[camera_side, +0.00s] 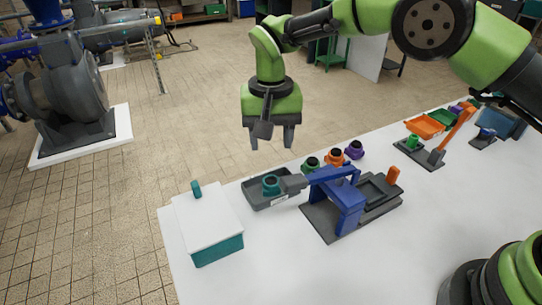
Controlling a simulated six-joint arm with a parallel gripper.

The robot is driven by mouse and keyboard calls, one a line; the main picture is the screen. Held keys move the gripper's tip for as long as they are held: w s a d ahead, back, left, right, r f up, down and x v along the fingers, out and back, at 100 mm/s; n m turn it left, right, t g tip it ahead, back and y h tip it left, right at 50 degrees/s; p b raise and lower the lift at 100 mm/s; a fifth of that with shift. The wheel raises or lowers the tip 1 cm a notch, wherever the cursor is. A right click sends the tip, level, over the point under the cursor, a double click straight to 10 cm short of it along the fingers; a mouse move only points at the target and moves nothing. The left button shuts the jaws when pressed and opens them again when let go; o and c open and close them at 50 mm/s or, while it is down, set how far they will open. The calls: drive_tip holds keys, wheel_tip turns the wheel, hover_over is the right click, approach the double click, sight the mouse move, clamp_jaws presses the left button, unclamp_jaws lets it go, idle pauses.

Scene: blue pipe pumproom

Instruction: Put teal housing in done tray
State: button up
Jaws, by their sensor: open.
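The teal housing (271,185), a short round part with a dark opening on top, appears within the outline of a shallow grey tray (256,202). The tray has a small pale label on its front side; I cannot read whether it marks the done tray. A grey block at the end of a blue fixture's arm is close to the housing's right side; I cannot tell if they touch. My gripper (272,142) hangs above and behind the tray, fingers pointing down, open and empty, well clear of the housing.
The blue fixture (345,205) stands on a dark base right of the tray. Green (311,164), orange (334,157) and purple (354,150) housings stand behind it. A white-lidded teal box (217,250) is at left. Bare white table lies in front.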

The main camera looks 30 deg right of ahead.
drive_tip(key=s+d+r+t+y, duration=0.15)
drive_tip(key=s+d+r, duration=0.25)
drive_tip(key=r, duration=0.5)
drive_tip(key=s+d+r+t, duration=0.2)
drive_tip(key=s+d+r, duration=0.3)
drive_tip(key=r, duration=0.5)
drive_tip(key=s+d+t, duration=0.2)
drive_tip(key=s, duration=0.6)
drive_tip(key=s+d+t, duration=0.1)
drive_tip(key=s+d, duration=0.2)
drive_tip(key=s, duration=0.6)
drive_tip(key=shift+n+t, duration=0.3)
drive_tip(key=shift+t, duration=0.05)
